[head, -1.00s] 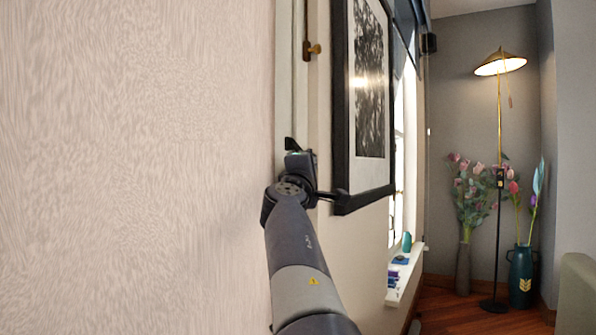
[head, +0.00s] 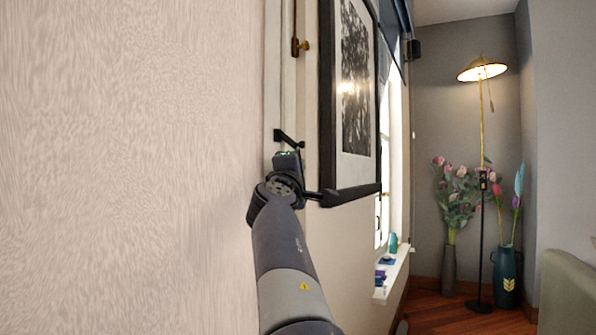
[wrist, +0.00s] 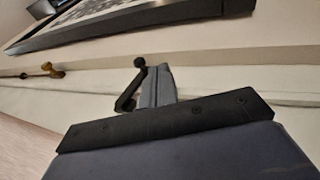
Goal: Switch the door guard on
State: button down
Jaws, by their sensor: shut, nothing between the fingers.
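A black bar with a ball end, which looks like the door guard (head: 288,138), stands out from the white frame strip just above my gripper (head: 287,160) in the head view. In the wrist view the black bar (wrist: 129,92) slants up to its ball end, directly left of my grey fingers (wrist: 157,82). The fingers are together with nothing between them. They are very close to the bar; I cannot tell whether they touch it. My gripper hides part of the frame strip behind it.
A brass knob (head: 302,45) sits higher on the white strip. A black-framed picture (head: 328,110) hangs close to the right of my arm. A windowsill (head: 392,276) with small objects lies beyond. A floor lamp (head: 482,150) and vases of flowers stand farther off.

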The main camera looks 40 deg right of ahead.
jog(key=s+a+f+b, duration=0.3)
jog(key=s+a+f, duration=0.1)
jog(key=f, duration=0.3)
jog(key=shift+s+a+b, duration=0.35)
jog(key=shift+a, duration=0.25)
jog(key=shift+r, duration=0.15)
jog(key=w+d+r+p, duration=0.5)
jog(key=r+p, duration=0.3)
jog(key=g+y+p, duration=0.1)
jog(key=p, duration=0.3)
jog(key=r+m+g+y+p, duration=0.1)
jog(key=p, duration=0.4)
jog(key=shift+w+a+y, duration=0.1)
jog(key=shift+a+y, duration=0.3)
jog(key=p, duration=0.3)
jog(key=shift+a+r+g+y+p, duration=0.1)
jog(key=shift+a+g+y+p, duration=0.2)
jog(key=shift+y+p, duration=0.1)
jog(key=p, duration=0.2)
jog(key=a+g+y+p, duration=0.1)
jog(key=p, duration=0.2)
jog(key=shift+s+r, duration=0.1)
jog(key=shift+s, duration=0.2)
jog(key=shift+m+p, duration=0.3)
jog(key=shift+p, duration=0.1)
